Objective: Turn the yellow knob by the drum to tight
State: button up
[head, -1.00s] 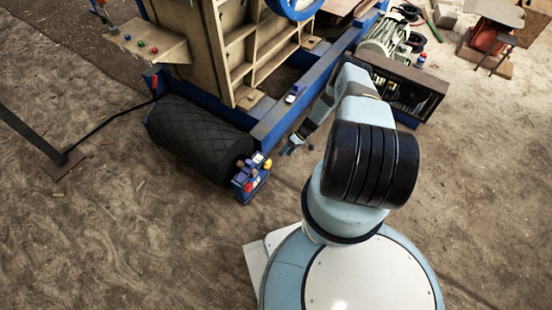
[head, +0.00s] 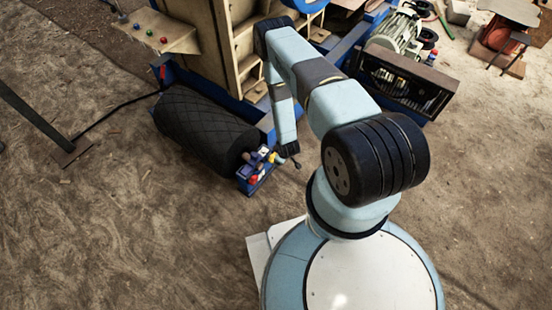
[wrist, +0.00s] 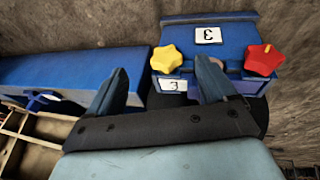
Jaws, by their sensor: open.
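The yellow knob (wrist: 167,60) is star-shaped and sits on the left of a blue bracket (wrist: 225,38) in the wrist view. A red knob (wrist: 265,60) sits on the right of the same bracket. In the head view the bracket stands at the near end of the black drum (head: 200,130), with the red knob (head: 254,180) showing. My gripper (wrist: 163,75) is open in the wrist view, its fingers apart and pointing toward the bracket. The yellow knob appears between the fingertips, beyond them; I cannot tell whether they touch it. Nothing is held.
A long blue beam (wrist: 60,75) runs left of the bracket in the wrist view. The tan crusher frame (head: 205,40) and a button shelf (head: 160,32) stand behind the drum. A motor (head: 398,38) is at the upper right. The ground left of the drum is mostly clear.

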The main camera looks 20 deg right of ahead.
aim_at(272, 158)
jog(key=shift+t, duration=0.5)
jog(key=x, duration=0.4)
jog(key=a+x, duration=0.1)
jog(key=x, duration=0.2)
jog(key=w+a+x, duration=0.1)
jog(key=x, duration=0.3)
jog(key=shift+w+a, duration=0.1)
jog(key=shift+c, duration=0.4)
jog(key=shift+y, duration=0.3)
jog(key=c, duration=0.9)
